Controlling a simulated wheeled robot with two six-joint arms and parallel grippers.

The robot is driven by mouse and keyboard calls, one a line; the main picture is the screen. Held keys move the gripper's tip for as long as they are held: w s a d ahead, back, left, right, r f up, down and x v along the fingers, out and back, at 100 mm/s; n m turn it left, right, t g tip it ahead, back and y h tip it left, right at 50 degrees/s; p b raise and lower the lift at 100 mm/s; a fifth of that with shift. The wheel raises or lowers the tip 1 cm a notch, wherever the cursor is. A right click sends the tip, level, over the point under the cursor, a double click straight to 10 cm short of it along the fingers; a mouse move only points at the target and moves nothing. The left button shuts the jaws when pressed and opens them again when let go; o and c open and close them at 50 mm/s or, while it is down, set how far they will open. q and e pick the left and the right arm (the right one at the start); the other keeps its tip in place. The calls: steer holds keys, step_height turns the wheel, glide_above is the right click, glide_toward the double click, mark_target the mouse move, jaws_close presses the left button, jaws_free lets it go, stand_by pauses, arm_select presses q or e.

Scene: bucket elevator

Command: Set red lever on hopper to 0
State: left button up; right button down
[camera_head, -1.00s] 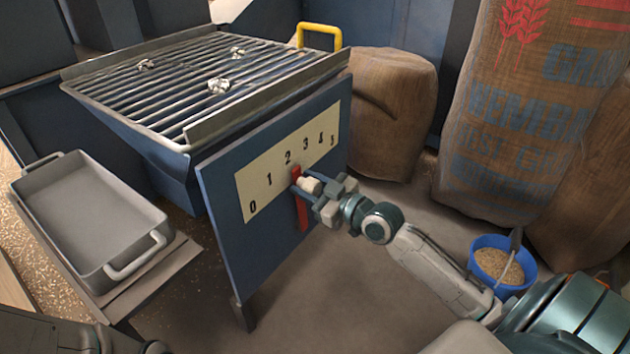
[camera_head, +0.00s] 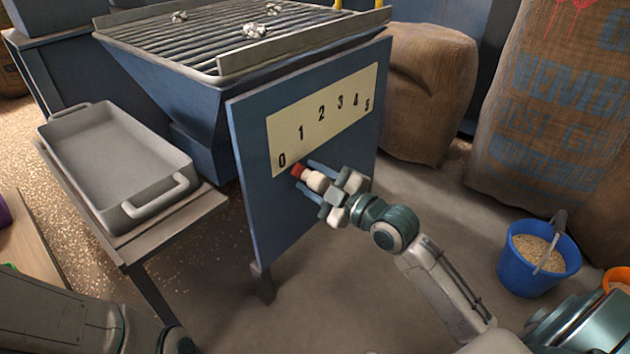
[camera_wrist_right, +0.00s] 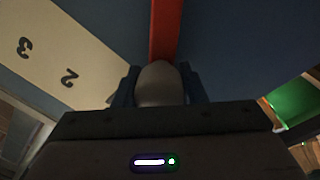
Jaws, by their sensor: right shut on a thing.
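The hopper (camera_head: 178,92) has a blue front panel (camera_head: 270,225) with a cream scale marked 0 to 5. The red lever (camera_head: 298,170) shows as a short red piece just below and right of the 0; the rest is hidden. In the right wrist view the lever (camera_wrist_right: 164,30) runs upward from its pale knob (camera_wrist_right: 159,84). My right gripper (camera_head: 312,180) is shut on the knob, its blue fingers on either side. My left arm shows at the lower left, but its gripper is not in view.
A grey tray (camera_head: 65,130) stands on a bench left of the panel. A blue bucket of grain (camera_head: 515,275) is on the floor at right. Sacks (camera_head: 425,90) stand behind. The floor before the panel is clear.

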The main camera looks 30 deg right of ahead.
steer(key=shift+s+f, duration=0.1)
steer(key=shift+f, duration=0.1)
steer(key=c, duration=0.9)
jaws_free()
steer(key=shift+a, duration=0.1)
steer(key=shift+r, duration=0.1)
steer(key=p+v, duration=1)
steer(key=shift+s, duration=0.35)
